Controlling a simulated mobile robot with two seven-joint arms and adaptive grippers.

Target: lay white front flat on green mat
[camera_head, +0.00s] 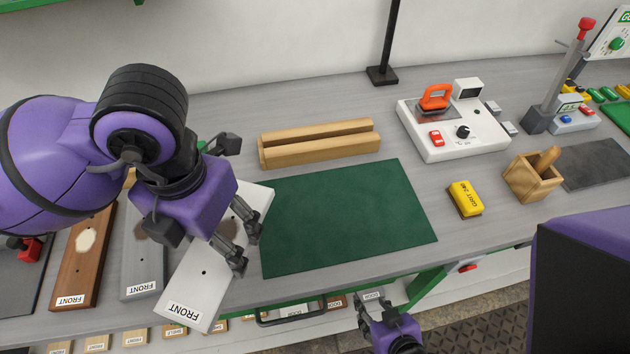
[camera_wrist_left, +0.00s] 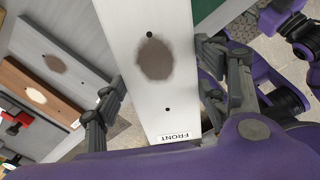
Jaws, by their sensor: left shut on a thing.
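The white front (camera_head: 205,290) is a long pale board with a FRONT label at its near end. In the left wrist view (camera_wrist_left: 130,60) it shows two dark holes and a grey-brown patch. My left gripper (camera_head: 240,245) is shut on it, with one finger along each side. The board lies slantwise left of the green mat (camera_head: 350,215); its far end comes close to the mat's left edge. My left arm hides part of the board. The mat is bare. My right gripper (camera_head: 378,315) is low at the bench's front edge; its finger opening is unclear.
A brown front (camera_head: 85,260) and a grey front (camera_head: 142,250) lie at the left. A wooden rack (camera_head: 320,145) stands behind the mat. A yellow grit block (camera_head: 465,198), a wooden box (camera_head: 533,180) and a white device (camera_head: 455,130) are to the right.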

